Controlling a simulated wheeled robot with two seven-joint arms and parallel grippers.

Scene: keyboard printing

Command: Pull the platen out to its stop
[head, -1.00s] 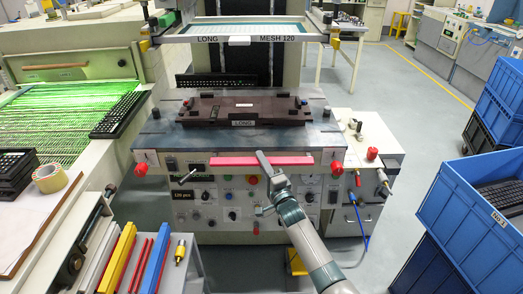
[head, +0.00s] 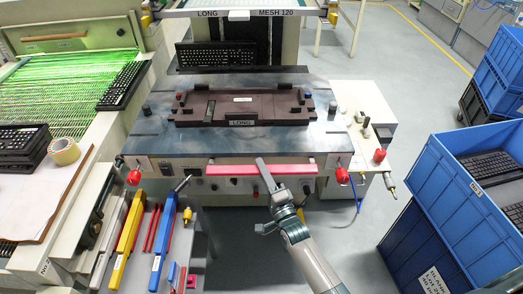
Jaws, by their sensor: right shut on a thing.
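The platen (head: 330,140) is a dark blue-grey plate on the printing machine. A brown fixture (head: 275,120) labelled LONG lies on it. A long pink-red handle bar (head: 230,170) runs along the platen's front edge. My right gripper (head: 264,168) is shut on this bar near its middle, its arm coming in from the lower right. The part of the bar behind the fingers is hidden. The platen extends forward of the machine body, covering much of the control panel below. My left gripper is not in view.
A screen frame (head: 178,13) marked LONG, MESH 120 is above and behind. A black keyboard (head: 216,55) stands behind the platen. A conveyor with green light (head: 75,95) is on the left, with a tool tray below. Blue crates (head: 440,165) stand on the right. Floor between is clear.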

